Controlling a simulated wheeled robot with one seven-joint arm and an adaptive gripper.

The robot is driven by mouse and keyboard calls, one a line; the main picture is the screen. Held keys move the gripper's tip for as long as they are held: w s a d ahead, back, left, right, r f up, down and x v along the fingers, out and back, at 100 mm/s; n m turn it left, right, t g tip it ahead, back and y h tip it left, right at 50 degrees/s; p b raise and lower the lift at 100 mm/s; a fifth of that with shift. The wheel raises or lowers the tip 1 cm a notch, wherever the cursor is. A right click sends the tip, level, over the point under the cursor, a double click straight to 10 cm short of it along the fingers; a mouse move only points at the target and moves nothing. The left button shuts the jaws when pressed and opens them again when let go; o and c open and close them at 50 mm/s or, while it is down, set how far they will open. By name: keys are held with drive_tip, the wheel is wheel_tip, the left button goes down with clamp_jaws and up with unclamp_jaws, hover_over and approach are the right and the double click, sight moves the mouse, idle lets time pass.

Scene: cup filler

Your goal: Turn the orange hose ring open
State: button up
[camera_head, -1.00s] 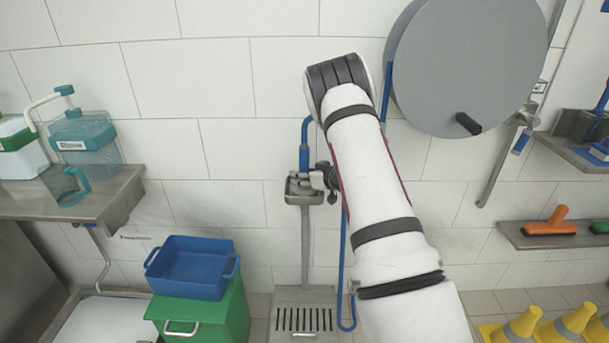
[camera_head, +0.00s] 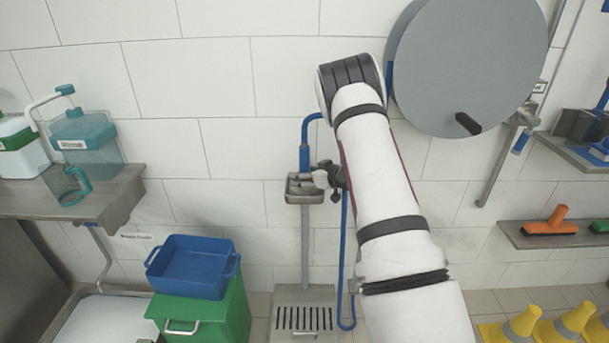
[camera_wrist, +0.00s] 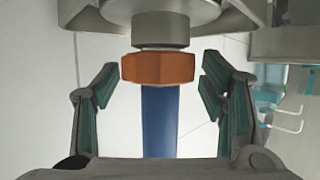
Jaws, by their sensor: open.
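The orange hose ring (camera_wrist: 160,68) shows in the wrist view, under a grey metal fitting (camera_wrist: 162,28) and at the top of a blue hose (camera_wrist: 160,120). My gripper (camera_wrist: 158,82) is open, with one finger on each side of the ring and hose. Gaps show between both fingers and the ring. In the head view my gripper (camera_head: 322,177) is small and dark beside the metal basin (camera_head: 304,196) on the wall, and the orange ring cannot be made out there. The blue hose (camera_head: 304,158) shows above the basin.
A large grey reel (camera_head: 465,65) hangs at upper right near my arm. A blue tub (camera_head: 192,268) sits on a green bin (camera_head: 225,318) at lower left. A steel shelf (camera_head: 110,200) with bottles is at left. Yellow cones (camera_head: 520,325) stand at lower right.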

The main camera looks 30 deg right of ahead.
drive_tip(key=v, duration=1.1)
drive_tip(key=shift+s, duration=0.25)
